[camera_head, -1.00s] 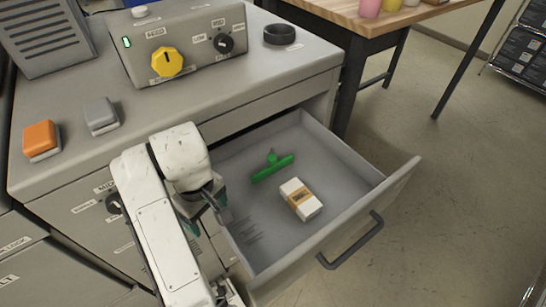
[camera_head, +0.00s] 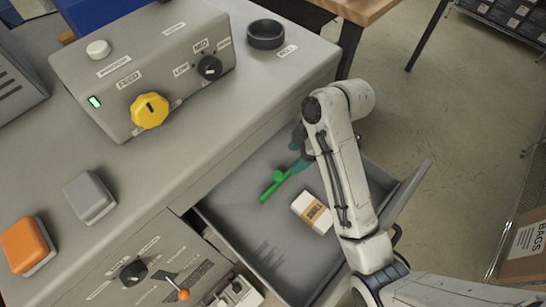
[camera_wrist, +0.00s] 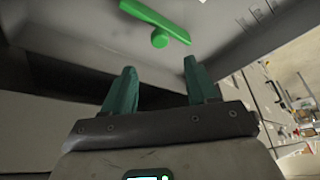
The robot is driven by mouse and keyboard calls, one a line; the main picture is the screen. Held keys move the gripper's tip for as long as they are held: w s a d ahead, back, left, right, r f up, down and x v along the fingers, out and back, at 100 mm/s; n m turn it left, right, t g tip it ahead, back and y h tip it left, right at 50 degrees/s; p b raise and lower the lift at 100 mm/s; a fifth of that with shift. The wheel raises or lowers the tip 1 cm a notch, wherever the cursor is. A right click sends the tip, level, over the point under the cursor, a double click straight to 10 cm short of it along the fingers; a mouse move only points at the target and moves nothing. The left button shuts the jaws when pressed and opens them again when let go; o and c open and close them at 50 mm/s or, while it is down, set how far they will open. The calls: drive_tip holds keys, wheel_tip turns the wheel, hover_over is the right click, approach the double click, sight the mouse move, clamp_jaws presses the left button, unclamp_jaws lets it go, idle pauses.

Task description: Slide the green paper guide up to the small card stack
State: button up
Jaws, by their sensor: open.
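The green paper guide (camera_head: 272,187), a flat bar with a round knob, lies on the floor of the open grey drawer (camera_head: 235,205). The small card stack (camera_head: 311,212), white with an orange band, lies to its right with a gap between them. My gripper (camera_head: 299,166) is low in the drawer at the guide's far end, partly hidden by my arm. In the wrist view my gripper (camera_wrist: 160,75) has its teal fingers apart and nothing between them. The guide (camera_wrist: 150,18) and its knob are just beyond the fingertips there; I cannot tell whether they touch.
The drawer walls enclose the space around my gripper. The machine top above carries a control box (camera_head: 140,75) with a yellow knob (camera_head: 149,110), a black ring (camera_head: 266,34), and orange (camera_head: 27,245) and grey (camera_head: 89,198) buttons. A wooden table (camera_head: 365,9) stands behind.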

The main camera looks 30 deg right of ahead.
sight(279, 174)
drive_tip(key=x, duration=1)
drive_tip(key=shift+a+f+p, duration=0.1)
drive_tip(key=shift+f+p, duration=0.25)
drive_tip(key=shift+f, duration=0.05)
clamp_jaws()
